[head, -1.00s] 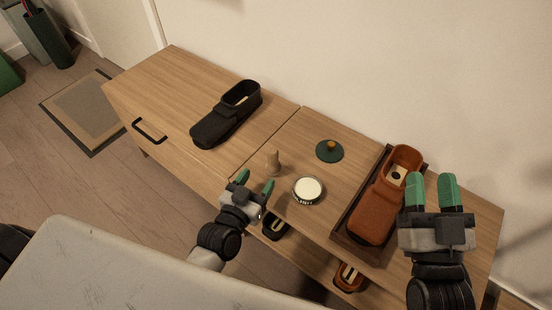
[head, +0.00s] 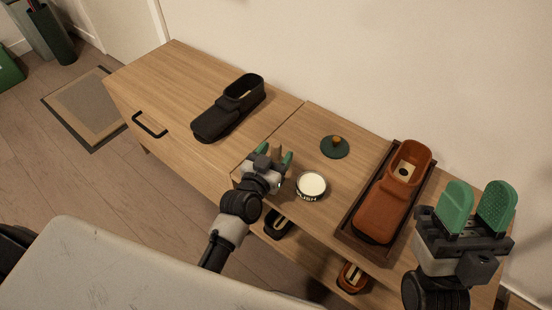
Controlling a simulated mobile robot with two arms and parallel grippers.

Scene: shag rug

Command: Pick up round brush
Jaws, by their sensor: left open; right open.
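A small upright wooden piece (head: 277,150) with a rounded top stands near the front of the wooden bench, mostly hidden by my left gripper (head: 275,156). The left gripper is open, with its green fingers on either side of the piece; I cannot tell whether they touch it. The view does not clearly show which of these two is the round brush. My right gripper (head: 479,205) is open and empty, at the right in front of the bench's right end.
An open polish tin (head: 311,186) stands just right of my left gripper. A brown shoe (head: 392,205) lies in a dark tray (head: 347,228) at the right. A black shoe (head: 225,112) lies on the left bench top (head: 175,85). More shoes sit on the shelf below.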

